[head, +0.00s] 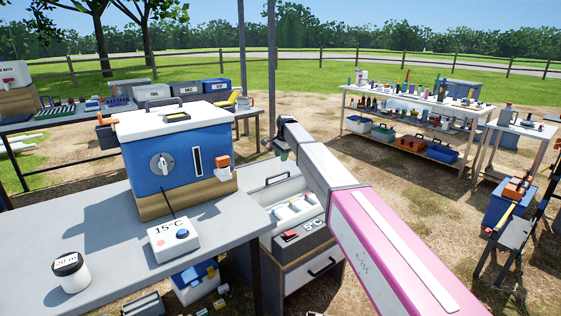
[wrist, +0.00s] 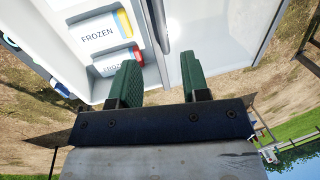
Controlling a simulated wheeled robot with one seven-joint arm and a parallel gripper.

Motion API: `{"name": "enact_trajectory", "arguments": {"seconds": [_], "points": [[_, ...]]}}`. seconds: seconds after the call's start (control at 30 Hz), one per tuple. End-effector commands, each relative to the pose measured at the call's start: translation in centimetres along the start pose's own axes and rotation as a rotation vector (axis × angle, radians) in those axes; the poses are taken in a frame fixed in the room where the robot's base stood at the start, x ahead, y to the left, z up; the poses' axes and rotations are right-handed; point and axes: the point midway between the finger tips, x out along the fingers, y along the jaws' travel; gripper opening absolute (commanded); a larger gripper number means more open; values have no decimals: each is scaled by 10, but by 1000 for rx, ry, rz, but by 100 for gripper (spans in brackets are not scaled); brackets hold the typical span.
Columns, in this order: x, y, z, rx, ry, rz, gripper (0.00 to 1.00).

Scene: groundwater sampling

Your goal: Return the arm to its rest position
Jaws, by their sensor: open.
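My gripper (wrist: 162,85) is open in the wrist view, with two green ribbed fingers apart and nothing between them. In the head view my pink and grey arm reaches from the lower right toward the middle, and my gripper (head: 281,152) is at its far end, small and partly hidden. In the wrist view white packs marked FROZEN (wrist: 97,37) lie in the box, just beyond the fingers. I cannot tell whether the fingers touch the box.
A blue box with a dial (head: 180,165), a 15°C unit (head: 173,238) and a white jar (head: 70,272) stand on the grey table (head: 110,225) at left. A loaded table (head: 410,98) stands at back right. Open ground lies between.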

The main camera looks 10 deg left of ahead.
Motion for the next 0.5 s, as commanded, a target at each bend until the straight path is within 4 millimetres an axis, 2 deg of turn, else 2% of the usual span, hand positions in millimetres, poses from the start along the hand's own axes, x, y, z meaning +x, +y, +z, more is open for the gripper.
{"name": "enact_trajectory", "arguments": {"seconds": [0.33, 0.43, 0.5], "points": [[0, 3, -1, -1, 0, 1, 42], [6, 23, -6, -14, 2, 7, 42], [14, 50, -13, -37, 4, 15, 42]]}}
